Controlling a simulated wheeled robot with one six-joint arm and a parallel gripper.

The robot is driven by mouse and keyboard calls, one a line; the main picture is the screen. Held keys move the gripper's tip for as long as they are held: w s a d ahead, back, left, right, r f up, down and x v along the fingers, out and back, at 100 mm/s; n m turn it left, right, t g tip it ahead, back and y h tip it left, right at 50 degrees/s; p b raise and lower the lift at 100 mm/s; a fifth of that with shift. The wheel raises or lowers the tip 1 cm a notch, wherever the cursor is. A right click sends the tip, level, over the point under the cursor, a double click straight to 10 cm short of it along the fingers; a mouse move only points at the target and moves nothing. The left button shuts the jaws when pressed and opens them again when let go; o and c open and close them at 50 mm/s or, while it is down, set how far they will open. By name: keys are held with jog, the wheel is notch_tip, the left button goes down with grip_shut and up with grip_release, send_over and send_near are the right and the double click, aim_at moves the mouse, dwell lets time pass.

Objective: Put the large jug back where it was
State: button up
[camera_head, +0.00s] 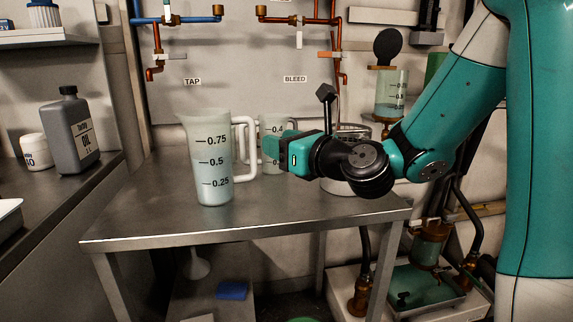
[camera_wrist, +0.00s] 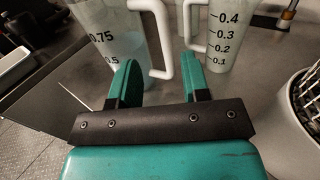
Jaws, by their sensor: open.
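The large jug (camera_head: 211,165) stands upright on the metal table (camera_head: 150,210). It is translucent, marked up to 0.75, holds pale liquid, and its handle points right. A smaller jug (camera_head: 270,132) marked up to 0.4 stands behind and to its right, partly hidden by my gripper. My gripper (camera_head: 270,147) is just right of the large jug's handle. In the wrist view my gripper (camera_wrist: 165,85) is open, its teal fingers apart. The large jug (camera_wrist: 115,40) is at upper left there, its handle near the left finger. The smaller jug (camera_wrist: 225,35) is beyond the right finger.
A pale round container (camera_wrist: 295,120) with a wire basket stands right of my gripper. A grey oil bottle (camera_head: 70,132) and white tub (camera_head: 36,151) stand on the left counter. Copper pipes and taps hang above the table. The table's front is clear.

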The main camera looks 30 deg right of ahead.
jog(key=shift+s+d+b, duration=0.3)
jog(key=shift+s+b, duration=0.1)
jog(key=shift+b, duration=0.15)
jog(key=shift+a, duration=0.1)
jog(key=s+a+f+n+g+y, duration=0.25)
jog(key=s+a+n+g, duration=0.3)
jog(key=n, duration=0.45)
jog(key=s+a+f+n+g+y, duration=0.1)
jog(key=s+a+f+n+g, duration=0.3)
jog(key=a+n, duration=0.45)
jog(key=s+d+f+n+g+h, duration=0.1)
jog(key=s+f+n+g+h, duration=0.1)
jog(key=s+n+g, duration=0.2)
jog(key=s+d+f+n+g+h, duration=0.1)
jog(key=s+f+n+g+h, duration=0.1)
jog(key=s+n, duration=0.8)
jog(key=n+g, duration=0.1)
jog(key=n, duration=0.6)
jog(key=shift+s+d+f+g, duration=0.15)
jog(key=shift+s+f+g, duration=0.15)
jog(key=shift+s+g, duration=0.05)
jog(key=shift+h, duration=0.25)
